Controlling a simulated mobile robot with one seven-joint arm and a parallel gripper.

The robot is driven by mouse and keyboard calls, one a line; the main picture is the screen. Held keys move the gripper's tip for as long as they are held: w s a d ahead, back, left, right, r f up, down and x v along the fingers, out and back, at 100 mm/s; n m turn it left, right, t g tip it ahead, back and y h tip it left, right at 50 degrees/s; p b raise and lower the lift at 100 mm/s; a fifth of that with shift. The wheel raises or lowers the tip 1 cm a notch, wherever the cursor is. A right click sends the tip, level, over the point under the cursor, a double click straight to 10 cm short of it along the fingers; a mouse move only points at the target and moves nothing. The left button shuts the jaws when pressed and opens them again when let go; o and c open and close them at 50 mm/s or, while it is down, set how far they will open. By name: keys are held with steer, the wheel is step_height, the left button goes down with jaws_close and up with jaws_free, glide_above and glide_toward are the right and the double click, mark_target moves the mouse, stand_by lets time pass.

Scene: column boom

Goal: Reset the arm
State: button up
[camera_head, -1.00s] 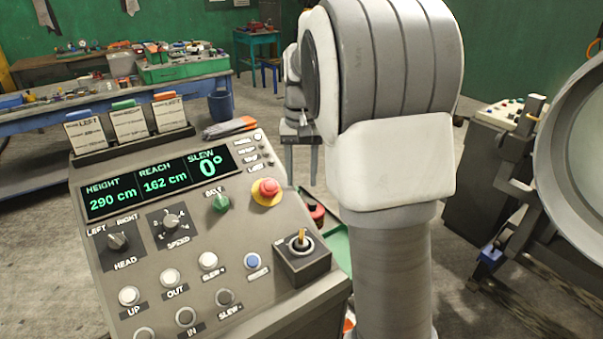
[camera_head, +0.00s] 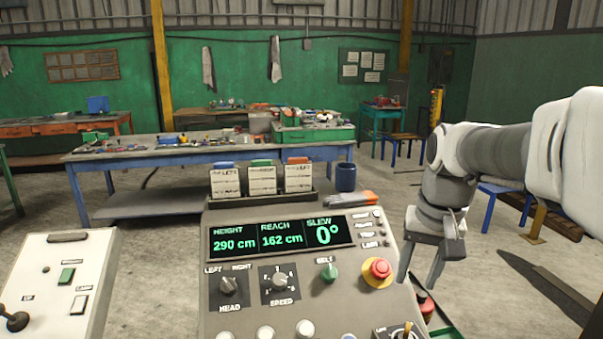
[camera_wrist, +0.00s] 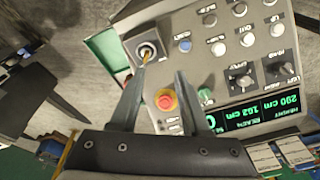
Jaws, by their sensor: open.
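My gripper (camera_head: 424,266) hangs at the right of the control console (camera_head: 212,290) in the head view, fingers pointing down and apart, with nothing between them. My arm comes in from the right edge. In the wrist view my gripper (camera_wrist: 160,85) is open over the console, its fingers either side of the red stop button (camera_wrist: 166,99), which lies beyond them. The console display (camera_head: 282,239) reads height 290 cm, reach 162 cm, slew 0°.
A second panel (camera_head: 50,290) with a black lever is at the left. Three labelled cards (camera_head: 262,180) stand behind the display. A blue workbench (camera_head: 110,165) with a green box lies beyond.

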steer(key=s+a+f+n+t, duration=0.1)
steer(key=s+a, duration=0.1)
steer(key=s, duration=0.5)
steer(key=s+a+n+t, duration=0.2)
steer(key=s+a, duration=0.1)
steer(key=s, duration=0.5)
steer(key=shift+s+a+f+t, duration=0.15)
steer(key=shift+f+t, duration=0.15)
steer(key=shift+f, duration=0.1)
